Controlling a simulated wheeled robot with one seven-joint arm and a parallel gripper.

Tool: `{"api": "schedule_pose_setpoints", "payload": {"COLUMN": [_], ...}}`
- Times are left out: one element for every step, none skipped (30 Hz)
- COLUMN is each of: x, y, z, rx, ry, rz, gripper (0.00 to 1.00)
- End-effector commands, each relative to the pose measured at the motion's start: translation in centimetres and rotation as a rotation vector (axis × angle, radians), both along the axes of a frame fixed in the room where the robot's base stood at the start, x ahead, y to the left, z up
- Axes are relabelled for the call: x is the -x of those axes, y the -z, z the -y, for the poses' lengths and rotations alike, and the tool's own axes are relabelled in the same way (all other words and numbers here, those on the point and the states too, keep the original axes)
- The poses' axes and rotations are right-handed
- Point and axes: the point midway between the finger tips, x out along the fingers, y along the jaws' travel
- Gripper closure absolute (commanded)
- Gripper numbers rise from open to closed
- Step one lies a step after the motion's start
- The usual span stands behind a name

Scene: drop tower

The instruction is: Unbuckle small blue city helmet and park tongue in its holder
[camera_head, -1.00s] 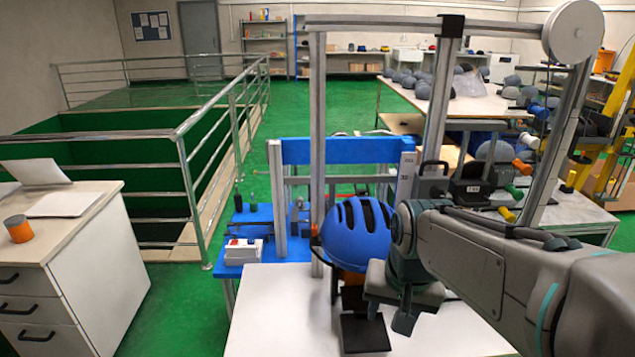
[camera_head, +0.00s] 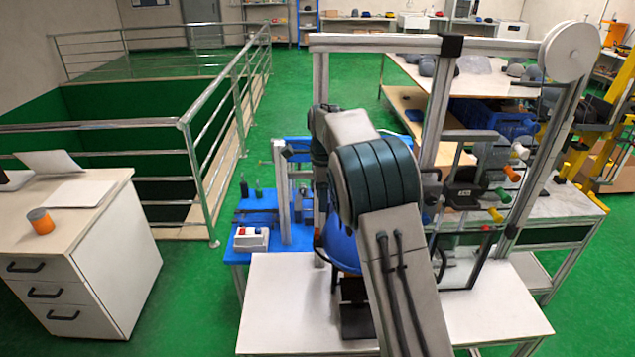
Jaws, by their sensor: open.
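The blue helmet (camera_head: 341,248) sits over the white bench, under the metal frame. Only a strip of its blue shell shows, to the left of my arm. My arm crosses in front of it and hides most of it. The helmet's strap, buckle, tongue and the tongue holder cannot be made out. A black base (camera_head: 354,318) stands on the bench below the helmet, partly behind my arm. My gripper is hidden behind my own arm links, so its place relative to the helmet cannot be seen.
The white bench top (camera_head: 285,305) is clear left of the arm. Metal uprights (camera_head: 320,75) and a top beam (camera_head: 400,42) with a pale wheel (camera_head: 570,50) surround the helmet. A blue table (camera_head: 265,228) with a small white box (camera_head: 251,240) stands behind left. A railing (camera_head: 200,155) runs further left.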

Motion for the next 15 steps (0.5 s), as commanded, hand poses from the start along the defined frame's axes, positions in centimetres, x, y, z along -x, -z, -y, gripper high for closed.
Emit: {"api": "schedule_pose_setpoints", "payload": {"x": [-0.5, -0.7, -0.9, -1.0, -1.1, -1.2, -1.2, -1.2, -1.2, -1.2, -1.2, -1.1, -1.1, -1.1, -1.1], "y": [0.0, 0.0, 0.2, 0.3, 0.4, 0.5, 0.7, 0.8, 1.1, 1.3, 1.6, 2.0, 2.3, 2.6, 3.1], "z": [-0.4, -0.7, -0.9, -1.0, -1.0, -1.1, -1.1, -1.1, -1.1, -1.1, -1.1, -1.1, -1.1, -1.1, -1.1], "rx": [0.004, 0.006, 0.008, 0.009, 0.009, 0.01, 0.01, 0.01, 0.01, 0.01, 0.01, 0.01, 0.01, 0.01, 0.01], "ry": [0.023, 0.035, 0.049, 0.056, 0.062, 0.067, 0.069, 0.069, 0.07, 0.069, 0.069, 0.069, 0.069, 0.068, 0.068], "rz": [-0.005, -0.007, -0.01, -0.012, -0.012, -0.012, -0.012, -0.012, -0.012, -0.013, -0.013, -0.014, -0.014, -0.014, -0.014], "gripper": [0.55, 0.55, 0.55, 0.55, 0.55, 0.55, 0.55, 0.55, 0.55, 0.55, 0.55, 0.55, 0.55, 0.55, 0.55]}}
